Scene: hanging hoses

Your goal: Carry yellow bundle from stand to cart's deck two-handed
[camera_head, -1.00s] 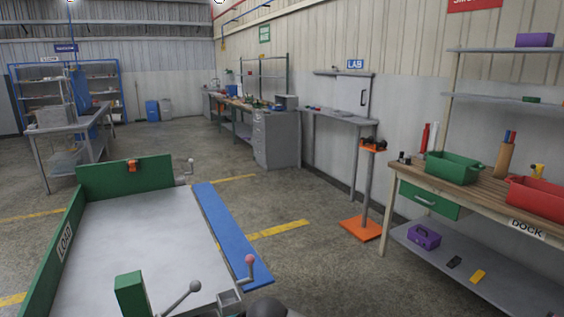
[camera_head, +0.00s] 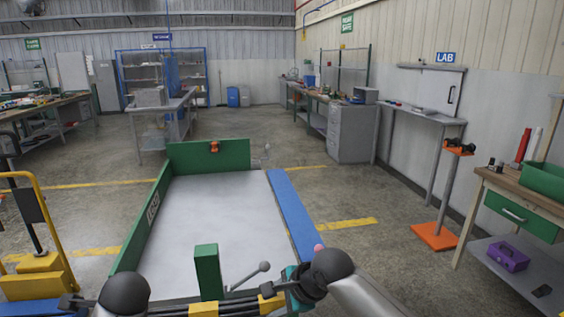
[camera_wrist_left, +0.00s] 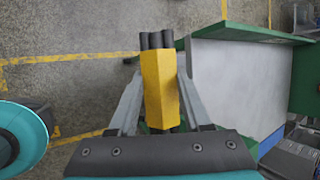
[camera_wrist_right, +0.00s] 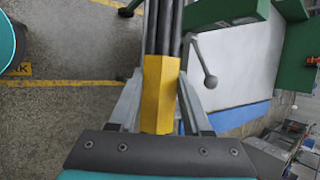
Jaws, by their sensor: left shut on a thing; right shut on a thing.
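The yellow bundle is several dark hoses with yellow sleeves. A yellow sleeve (camera_head: 271,303) shows at the bottom of the head view, at the cart's near end. My left gripper (camera_wrist_left: 158,85) is shut on one yellow sleeve (camera_wrist_left: 161,95), with dark hose ends beyond it. My right gripper (camera_wrist_right: 159,88) is shut on another yellow sleeve (camera_wrist_right: 158,105), with hoses running away from it. The cart's deck (camera_head: 222,215) is a bare grey bed just ahead. It also shows in the left wrist view (camera_wrist_left: 235,80) and the right wrist view (camera_wrist_right: 228,60). Parts of the bundle are cut off or hidden.
A green wall (camera_head: 205,155) closes the deck's far end; a green post (camera_head: 207,270) and a ball-topped lever (camera_head: 250,275) stand near. A blue panel (camera_head: 293,210) borders its right side. A yellow-framed device (camera_head: 45,235) stands left, an orange-based stand (camera_head: 436,235) right.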

